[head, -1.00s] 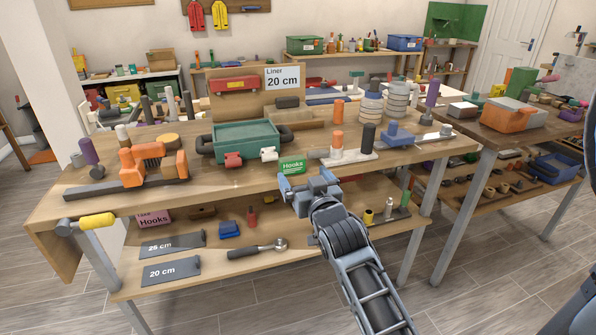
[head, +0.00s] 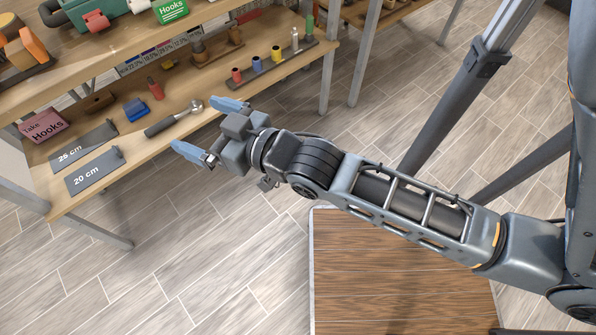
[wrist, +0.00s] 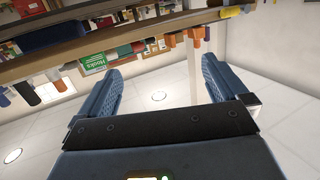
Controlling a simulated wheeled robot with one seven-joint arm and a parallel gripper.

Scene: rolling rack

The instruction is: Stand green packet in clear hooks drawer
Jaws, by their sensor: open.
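The green packet (head: 172,11), lettered "Hooks", stands at the front edge of the upper bench top, cut by the top of the head view. It also shows tilted in the wrist view (wrist: 93,62), past the left finger. My gripper (head: 207,130) is open and empty, just off the front edge of the lower shelf, below the packet and apart from it. Its two blue fingers are spread in the wrist view (wrist: 155,75). A pink card (head: 44,127) reading "Take Hooks" stands at the lower shelf's left. I cannot make out a clear drawer.
On the lower shelf lie dark plates marked 25 cm (head: 84,144) and 20 cm (head: 95,172), a ratchet (head: 173,118), a blue block (head: 136,109) and a rail of small pegs (head: 272,62). A green toolbox (head: 75,12) is above.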

